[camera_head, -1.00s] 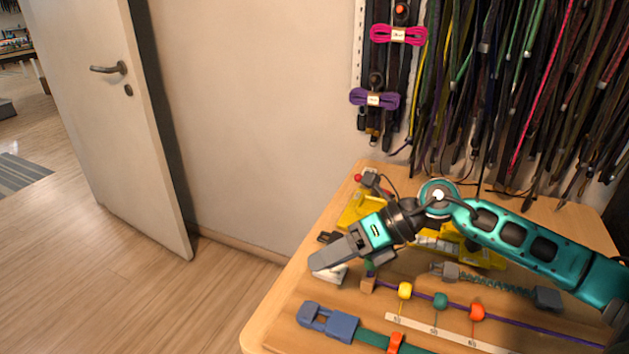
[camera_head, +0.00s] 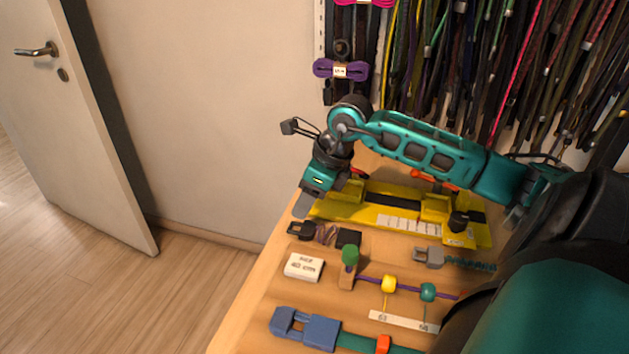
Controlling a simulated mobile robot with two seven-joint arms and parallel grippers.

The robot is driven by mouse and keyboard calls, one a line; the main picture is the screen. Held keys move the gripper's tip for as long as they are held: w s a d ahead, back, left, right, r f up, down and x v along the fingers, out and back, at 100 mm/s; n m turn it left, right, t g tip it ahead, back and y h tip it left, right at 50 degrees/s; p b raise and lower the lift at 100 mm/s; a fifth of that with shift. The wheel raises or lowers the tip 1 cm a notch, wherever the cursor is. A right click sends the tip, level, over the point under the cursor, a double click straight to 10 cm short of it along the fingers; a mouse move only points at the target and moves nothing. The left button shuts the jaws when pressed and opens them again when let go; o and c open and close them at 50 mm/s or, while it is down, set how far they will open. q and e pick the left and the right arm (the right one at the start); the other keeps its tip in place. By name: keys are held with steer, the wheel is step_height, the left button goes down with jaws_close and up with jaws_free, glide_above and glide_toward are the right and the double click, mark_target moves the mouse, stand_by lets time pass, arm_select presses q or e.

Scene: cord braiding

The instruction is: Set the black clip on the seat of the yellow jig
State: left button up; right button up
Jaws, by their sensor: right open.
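The black clip (camera_head: 300,229) lies on the table near its left edge, at the left end of a short dark braided piece whose right end is a black block (camera_head: 348,238). The yellow jig (camera_head: 345,211) lies behind it, with a dark strip along it, a white scale label and a black knob (camera_head: 458,221). My right gripper (camera_head: 303,205) is open and points down at the left end of the jig, just behind the clip in the picture. It looks empty, and my arm hides part of the jig's far side. My left gripper is not in view.
In front lie a white label block (camera_head: 303,267), a wooden peg with a green top (camera_head: 350,256), a beaded purple cord (camera_head: 389,285), a grey clip (camera_head: 428,257) and a blue buckle (camera_head: 305,328). Cords hang on the wall behind. My own arm covers the lower right.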

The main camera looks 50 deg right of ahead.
mark_target(291, 226)
steer(key=b+x, duration=0.1)
steer(key=x, duration=0.6)
steer(key=shift+c, duration=0.2)
steer(key=shift+r, duration=0.1)
steer(key=c, duration=0.7)
